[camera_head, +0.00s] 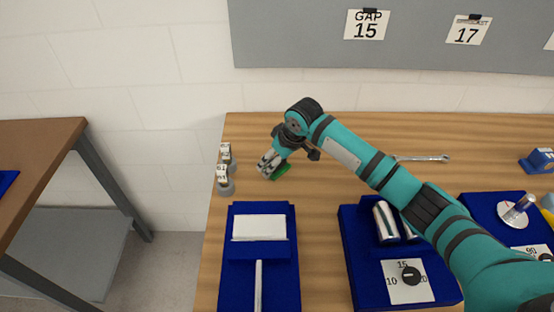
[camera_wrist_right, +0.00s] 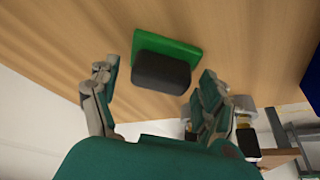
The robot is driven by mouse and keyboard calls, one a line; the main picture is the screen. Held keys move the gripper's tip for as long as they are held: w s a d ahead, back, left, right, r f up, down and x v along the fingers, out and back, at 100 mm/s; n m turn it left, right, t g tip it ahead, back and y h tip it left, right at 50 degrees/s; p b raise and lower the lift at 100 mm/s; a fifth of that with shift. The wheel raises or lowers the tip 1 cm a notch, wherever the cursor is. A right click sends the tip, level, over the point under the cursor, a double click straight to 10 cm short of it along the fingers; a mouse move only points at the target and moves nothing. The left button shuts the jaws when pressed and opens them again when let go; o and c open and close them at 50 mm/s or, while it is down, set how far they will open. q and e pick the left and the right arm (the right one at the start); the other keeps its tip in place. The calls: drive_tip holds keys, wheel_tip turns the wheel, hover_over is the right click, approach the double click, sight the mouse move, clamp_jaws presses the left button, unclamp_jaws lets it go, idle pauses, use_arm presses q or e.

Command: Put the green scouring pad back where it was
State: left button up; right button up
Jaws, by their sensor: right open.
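The green scouring pad (camera_head: 283,173) lies on the wooden table near its far left part, mostly hidden by my right gripper (camera_head: 268,164). In the right wrist view the green pad (camera_wrist_right: 187,50) carries a dark grey block (camera_wrist_right: 160,73) on its near side. My right gripper (camera_wrist_right: 158,72) is open, with one finger on each side of the block. I cannot tell whether either finger touches it. My left gripper is in neither view.
Two grey weights with labels (camera_head: 223,186) stand at the left table edge. A blue tray (camera_head: 236,270) with a white plate, a blue dial tray (camera_head: 360,280) with metal cylinders, and a wrench (camera_head: 424,158) lie around. Table between pad and wrench is clear beneath my arm.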

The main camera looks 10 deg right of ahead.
drive_tip(key=b+v, duration=0.1)
drive_tip(key=v, duration=1.1)
drive_tip(key=shift+w+r, duration=0.1)
drive_tip(key=shift+r, duration=0.05)
